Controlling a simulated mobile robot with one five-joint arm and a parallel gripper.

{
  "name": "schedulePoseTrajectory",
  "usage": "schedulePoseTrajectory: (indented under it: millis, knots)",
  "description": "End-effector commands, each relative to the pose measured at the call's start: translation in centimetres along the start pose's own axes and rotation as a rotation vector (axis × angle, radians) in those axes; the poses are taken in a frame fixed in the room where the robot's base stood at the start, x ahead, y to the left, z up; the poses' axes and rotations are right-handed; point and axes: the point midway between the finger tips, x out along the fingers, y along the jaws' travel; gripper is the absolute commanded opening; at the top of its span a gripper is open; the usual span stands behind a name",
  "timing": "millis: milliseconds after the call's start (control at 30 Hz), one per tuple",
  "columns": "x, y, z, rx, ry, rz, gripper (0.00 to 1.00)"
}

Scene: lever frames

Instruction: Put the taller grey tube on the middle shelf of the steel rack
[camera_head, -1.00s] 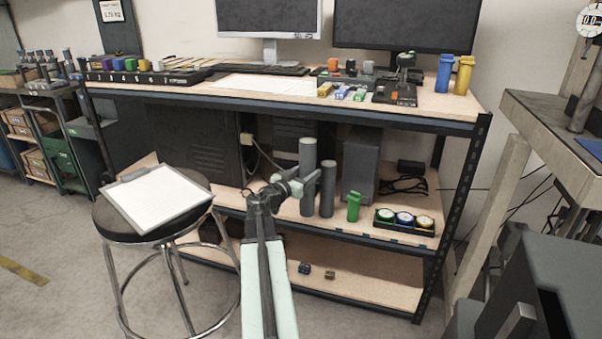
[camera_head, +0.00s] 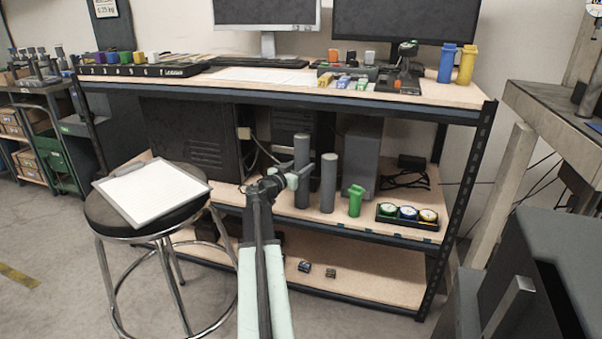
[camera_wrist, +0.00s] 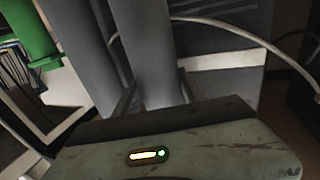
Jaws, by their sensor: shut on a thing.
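The taller grey tube (camera_head: 302,165) is upright at the middle level of a dark metal-framed bench. My gripper (camera_head: 297,179) is shut on it around mid-height. In the wrist view the tube (camera_wrist: 138,40) stands between the two fingers. I cannot tell if its base touches the board. The shorter grey tube (camera_head: 328,183) stands just right of it, apart from it. The bench's middle shelf (camera_head: 385,234) is a light board with a dark edge.
A dark computer case (camera_head: 195,140) is to the left. A stool (camera_head: 140,222) bearing a clipboard is left of my arm. A grey table (camera_head: 560,115) stands at right.

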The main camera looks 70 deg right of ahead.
Motion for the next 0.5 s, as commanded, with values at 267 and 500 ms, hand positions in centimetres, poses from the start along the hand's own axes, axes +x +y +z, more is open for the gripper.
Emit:
schedulePoseTrajectory:
  millis: [267, 500]
  knots:
    - [0.07, 0.13, 0.05, -0.002, 0.001, 0.002, 0.00]
    - [0.11, 0.19, 0.05, 0.000, 0.000, 0.003, 0.70]
